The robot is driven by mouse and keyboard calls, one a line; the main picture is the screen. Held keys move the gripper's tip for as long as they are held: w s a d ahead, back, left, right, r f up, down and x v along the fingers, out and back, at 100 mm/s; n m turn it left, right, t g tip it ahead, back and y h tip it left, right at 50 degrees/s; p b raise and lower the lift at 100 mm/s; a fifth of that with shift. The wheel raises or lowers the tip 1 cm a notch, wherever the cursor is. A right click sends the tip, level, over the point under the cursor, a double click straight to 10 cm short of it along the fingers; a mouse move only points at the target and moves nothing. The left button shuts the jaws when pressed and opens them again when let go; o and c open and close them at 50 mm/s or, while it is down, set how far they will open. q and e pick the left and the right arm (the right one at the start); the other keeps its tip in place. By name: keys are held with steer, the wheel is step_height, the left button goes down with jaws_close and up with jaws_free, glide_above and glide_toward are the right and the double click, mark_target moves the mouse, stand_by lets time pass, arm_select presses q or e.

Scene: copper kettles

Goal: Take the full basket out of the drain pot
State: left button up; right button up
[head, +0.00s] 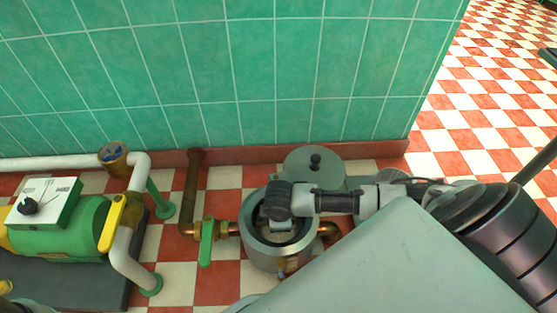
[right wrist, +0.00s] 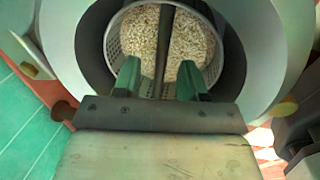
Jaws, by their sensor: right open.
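The drain pot is a grey metal vessel (head: 262,254) on the tiled floor, open at the top. In the right wrist view its wide rim (right wrist: 262,50) surrounds a white perforated basket (right wrist: 122,38) filled with pale grain-like pieces (right wrist: 191,38). A dark bar (right wrist: 165,40), apparently the basket's handle, crosses above the contents. My right gripper (right wrist: 158,82) is open above the basket, with one green finger on each side of the bar. In the head view my right wrist hides much of the pot's opening and the basket. My left gripper is not seen.
A round grey lid with a black knob (head: 318,176) is behind the pot. A copper pipe with a green valve lever (head: 207,243) joins the pot's left side. A green pump (head: 70,232) and white pipes stand at left. A green tiled wall (head: 220,70) rises behind.

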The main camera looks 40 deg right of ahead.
step_height(320, 180, down, 3)
steer(key=shift+w+r+b, duration=0.15)
steer(key=shift+r+b, duration=0.05)
steer(key=shift+b, duration=0.6)
steer(key=shift+w+d+f, duration=0.1)
steer(key=shift+f, duration=0.2)
jaws_close()
